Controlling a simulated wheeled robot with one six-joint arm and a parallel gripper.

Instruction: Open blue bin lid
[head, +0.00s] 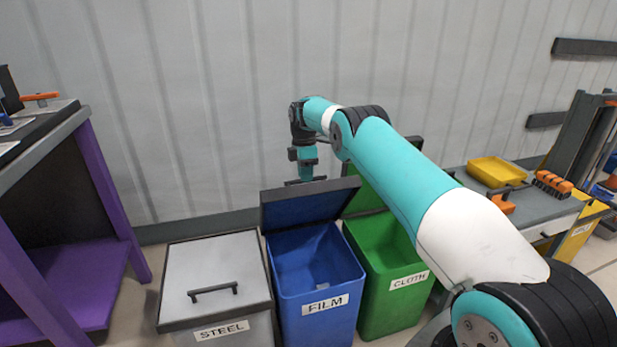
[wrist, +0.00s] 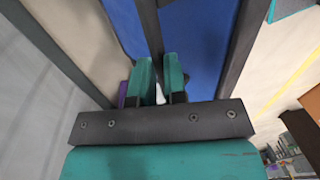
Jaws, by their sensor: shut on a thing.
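The blue bin (head: 310,310), labelled FILM, stands between two other bins. Its lid (head: 308,208) is raised, tilted up at the back with its blue underside facing me. The bin's opening is exposed, and a small pale item lies inside. My gripper (head: 304,181) is at the lid's upper edge, behind it. In the wrist view my gripper's teal fingers (wrist: 160,80) are on both sides of a dark strip of the lid (wrist: 150,38), shut on it. I cannot tell whether that strip is the rim or the handle. A blue surface shows to its right.
A grey STEEL bin (head: 215,275) with its lid closed stands at left. A green CLOTH bin (head: 385,260) stands open at right, partly behind my arm. A purple bench (head: 75,270) is far left. A workbench with a yellow tray (head: 497,172) is at right. A wall stands close behind.

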